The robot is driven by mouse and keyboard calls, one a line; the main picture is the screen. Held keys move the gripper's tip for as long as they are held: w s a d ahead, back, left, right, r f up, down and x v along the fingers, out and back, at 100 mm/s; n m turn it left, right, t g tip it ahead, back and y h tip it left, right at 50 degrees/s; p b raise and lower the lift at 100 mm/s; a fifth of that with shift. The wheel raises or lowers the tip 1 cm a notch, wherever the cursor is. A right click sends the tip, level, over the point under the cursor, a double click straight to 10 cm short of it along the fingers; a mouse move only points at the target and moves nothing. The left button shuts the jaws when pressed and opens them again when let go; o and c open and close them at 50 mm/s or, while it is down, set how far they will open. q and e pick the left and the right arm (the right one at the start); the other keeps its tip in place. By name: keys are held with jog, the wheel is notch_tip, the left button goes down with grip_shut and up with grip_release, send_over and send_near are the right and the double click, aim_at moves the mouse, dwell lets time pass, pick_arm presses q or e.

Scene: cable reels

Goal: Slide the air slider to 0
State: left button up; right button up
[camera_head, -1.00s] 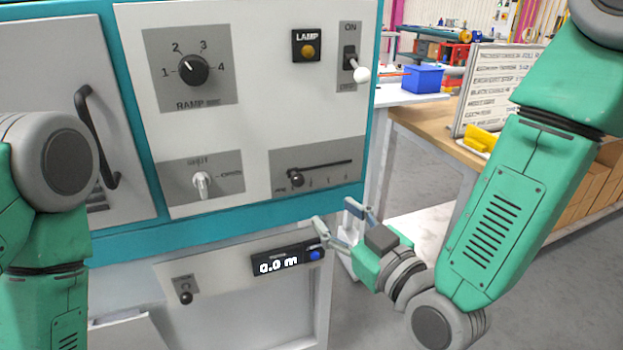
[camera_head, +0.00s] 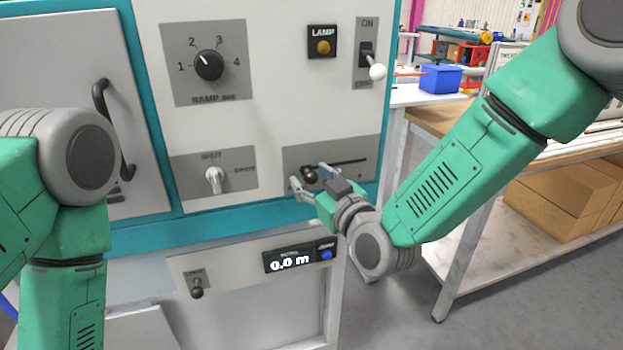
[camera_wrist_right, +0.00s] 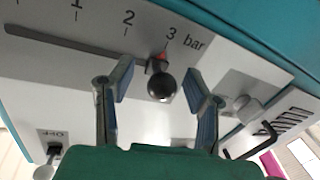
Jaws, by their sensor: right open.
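The air slider panel (camera_head: 352,153) is a grey plate at the lower right of the machine front, with a dark horizontal slot. Its round black knob (camera_head: 309,172) is at the slot's left end in the head view. In the right wrist view the knob (camera_wrist_right: 161,86) is by a red mark near "3 bar", and the slot (camera_wrist_right: 65,43) runs left past 2 and 1. My right gripper (camera_head: 311,178) is open at the knob, which appears between its fingers (camera_wrist_right: 158,90) with gaps on both sides. My left gripper is out of view.
A toggle switch with a white tip (camera_head: 377,71) is above the slider, and a shut/open knob (camera_head: 213,180) is to its left. A display (camera_head: 298,257) reading 0.0 m is below. A wooden bench (camera_head: 440,120) stands to the right.

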aim_at(362, 161)
grip_shut()
jog(key=shift+a, duration=0.15)
jog(key=w+d, duration=0.1)
jog(key=d, duration=0.3)
jog(key=w+d, duration=0.1)
jog(key=d, duration=0.3)
jog(key=w+d, duration=0.2)
jog(key=d, duration=0.2)
jog(key=shift+r, duration=0.1)
jog(key=shift+a, duration=0.1)
jog(key=shift+r, duration=0.1)
grip_release()
jog(key=shift+d, duration=0.2)
